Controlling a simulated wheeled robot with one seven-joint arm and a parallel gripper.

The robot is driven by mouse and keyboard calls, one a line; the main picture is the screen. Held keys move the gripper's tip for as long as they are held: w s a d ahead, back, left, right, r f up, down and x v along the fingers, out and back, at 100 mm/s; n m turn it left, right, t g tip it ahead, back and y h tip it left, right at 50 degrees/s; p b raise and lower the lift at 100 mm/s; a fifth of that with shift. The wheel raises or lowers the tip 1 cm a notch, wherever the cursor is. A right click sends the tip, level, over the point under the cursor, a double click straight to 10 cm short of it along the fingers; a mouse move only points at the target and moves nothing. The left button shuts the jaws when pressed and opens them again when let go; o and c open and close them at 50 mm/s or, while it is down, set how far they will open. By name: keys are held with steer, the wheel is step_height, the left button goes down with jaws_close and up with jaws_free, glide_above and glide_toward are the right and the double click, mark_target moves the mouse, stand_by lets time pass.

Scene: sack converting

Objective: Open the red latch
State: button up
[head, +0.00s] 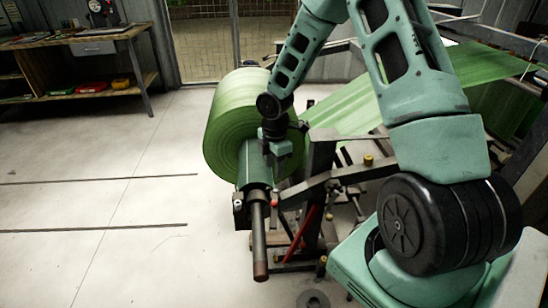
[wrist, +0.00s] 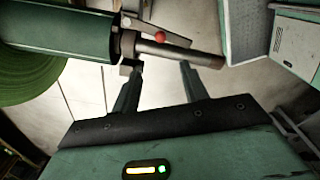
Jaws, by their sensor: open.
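The red latch shows as a small red ball knob (head: 274,203) by the end of the roll's shaft in the head view. In the wrist view the red knob (wrist: 160,37) stands beside the grey shaft (wrist: 180,50), near a metal bracket. My gripper (wrist: 160,67) is open and empty, its two fingers apart and pointing toward the shaft and knob. The knob lies beyond the fingertips, roughly in line with the gap, and does not appear to be held. In the head view my wrist is above the shaft and the fingers are hard to make out.
A large green roll (head: 228,125) sits on the shaft at the left, with a green sheet (head: 350,108) running right. Dark frame bars (head: 320,180) stand close to the knob. A workbench (head: 80,38) is at the back left. The left floor is clear.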

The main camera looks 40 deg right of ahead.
steer(key=shift+r, duration=1.1)
steer(key=s+a+r+m, duration=0.1)
steer(key=s+a+r, duration=0.25)
steer(key=a, duration=0.25)
steer(key=s+a+r+m+p, duration=0.1)
steer(key=s+a+r, duration=0.1)
steer(key=a+r, duration=0.25)
steer(key=s+a+r+m, duration=0.1)
steer(key=s+a+r, duration=0.15)
steer(key=a, duration=0.45)
steer(key=s+a+r+m, duration=0.2)
steer(key=s+a+r, duration=0.2)
steer(key=s, duration=0.5)
steer(key=s+a+r+m+p, duration=0.1)
steer(key=s+a+r+m, duration=0.2)
steer(key=s, duration=0.6)
steer(key=a+r, duration=0.1)
steer(key=a, duration=0.1)
steer(key=shift+a+m+y, duration=0.3)
